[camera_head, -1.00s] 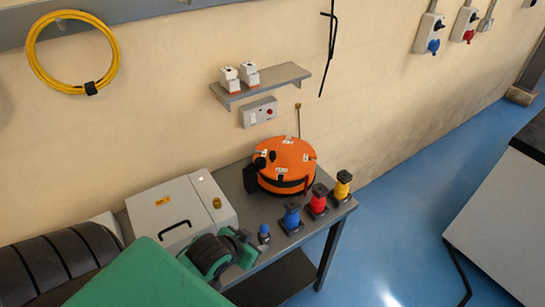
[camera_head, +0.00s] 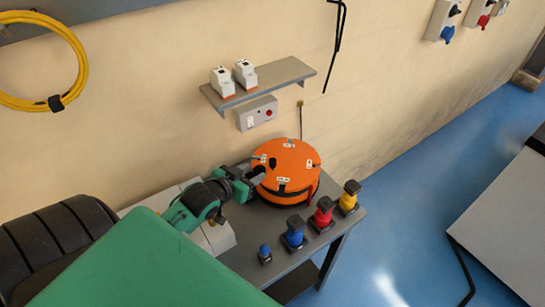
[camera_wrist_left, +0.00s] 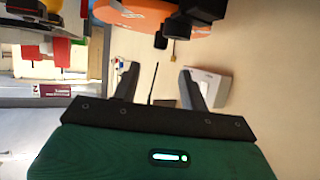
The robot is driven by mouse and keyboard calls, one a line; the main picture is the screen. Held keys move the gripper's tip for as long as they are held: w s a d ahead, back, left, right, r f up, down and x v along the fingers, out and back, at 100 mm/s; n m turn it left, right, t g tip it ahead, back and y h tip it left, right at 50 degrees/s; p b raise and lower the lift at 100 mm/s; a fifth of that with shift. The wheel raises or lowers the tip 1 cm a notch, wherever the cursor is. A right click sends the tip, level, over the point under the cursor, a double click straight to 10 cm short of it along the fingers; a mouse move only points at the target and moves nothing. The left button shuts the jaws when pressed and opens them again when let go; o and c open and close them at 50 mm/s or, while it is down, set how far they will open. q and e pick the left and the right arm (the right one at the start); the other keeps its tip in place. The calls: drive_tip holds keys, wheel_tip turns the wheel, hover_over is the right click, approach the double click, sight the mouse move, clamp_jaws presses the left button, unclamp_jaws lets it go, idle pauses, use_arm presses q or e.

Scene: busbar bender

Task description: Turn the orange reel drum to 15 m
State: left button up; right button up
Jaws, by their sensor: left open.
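The orange reel drum (camera_head: 286,168) stands on the grey bench, with small white labels and dark holes on its top and a black band around its side. It also shows at the top of the left wrist view (camera_wrist_left: 150,16), with black parts on it. My left gripper (camera_head: 258,175) is at the drum's left side, in front of the wall. In the left wrist view its two fingers (camera_wrist_left: 160,82) are apart with nothing between them. I cannot tell from the head view whether a finger touches the drum. My right gripper is not in view.
Blue (camera_head: 295,232), red (camera_head: 322,214) and yellow (camera_head: 349,197) posts stand along the bench's (camera_head: 268,222) front right. A small blue knob (camera_head: 264,254) is nearer. A wall shelf (camera_head: 258,86) and grey switch box (camera_head: 257,113) are above the drum.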

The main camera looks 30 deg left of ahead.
sight(271, 162)
use_arm(q)
drive_tip(key=p+x, duration=0.3)
drive_tip(key=x, duration=0.8)
drive_tip(key=shift+w+f, duration=0.2)
drive_tip(key=shift+w, duration=0.1)
drive_tip(key=shift+w+f, duration=0.15)
drive_tip(key=shift+w, duration=0.1)
drive_tip(key=shift+d, duration=0.1)
clamp_jaws()
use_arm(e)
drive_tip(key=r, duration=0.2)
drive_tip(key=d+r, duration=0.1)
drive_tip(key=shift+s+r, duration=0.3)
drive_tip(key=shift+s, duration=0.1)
